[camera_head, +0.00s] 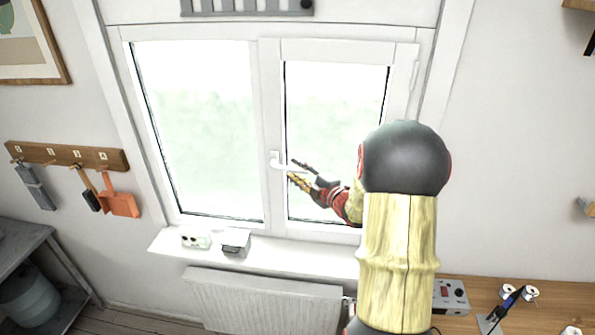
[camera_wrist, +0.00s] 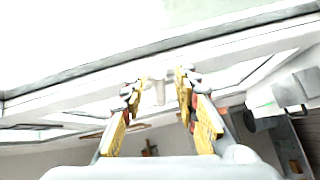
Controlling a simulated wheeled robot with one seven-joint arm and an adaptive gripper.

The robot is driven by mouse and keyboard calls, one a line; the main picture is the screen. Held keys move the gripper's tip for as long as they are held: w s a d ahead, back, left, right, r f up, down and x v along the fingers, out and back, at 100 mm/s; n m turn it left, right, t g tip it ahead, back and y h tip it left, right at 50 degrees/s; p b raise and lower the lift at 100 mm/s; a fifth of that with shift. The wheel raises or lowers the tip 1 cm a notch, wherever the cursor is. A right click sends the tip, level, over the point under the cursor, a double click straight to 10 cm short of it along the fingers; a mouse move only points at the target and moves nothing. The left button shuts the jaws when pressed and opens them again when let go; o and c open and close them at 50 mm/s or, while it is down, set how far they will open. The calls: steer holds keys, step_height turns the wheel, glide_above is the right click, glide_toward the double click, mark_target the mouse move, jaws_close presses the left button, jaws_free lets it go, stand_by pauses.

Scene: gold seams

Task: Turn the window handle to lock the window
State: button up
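The white window handle (camera_head: 279,165) sits on the middle upright of the closed-looking window (camera_head: 268,110). Its lever points roughly sideways to the right, toward my gripper. My gripper (camera_head: 292,169) is at the handle, with its yellow-padded fingers apart and one finger above the other in the head view. In the wrist view, the open gripper (camera_wrist: 160,84) has the pale handle (camera_wrist: 160,92) between its fingertips, with small gaps visible on both sides. The lever's far end is partly hidden by the fingers in the head view.
A sill (camera_head: 290,254) below the window holds a socket block (camera_head: 195,241) and a small box (camera_head: 236,240). A radiator (camera_head: 265,297) hangs beneath. A hook rail (camera_head: 68,156) with tools is at left. A wooden desk (camera_head: 550,292) stands at lower right.

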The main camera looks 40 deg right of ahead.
steer(key=shift+c, duration=1.2)
steer(key=c, duration=0.4)
jaws_close()
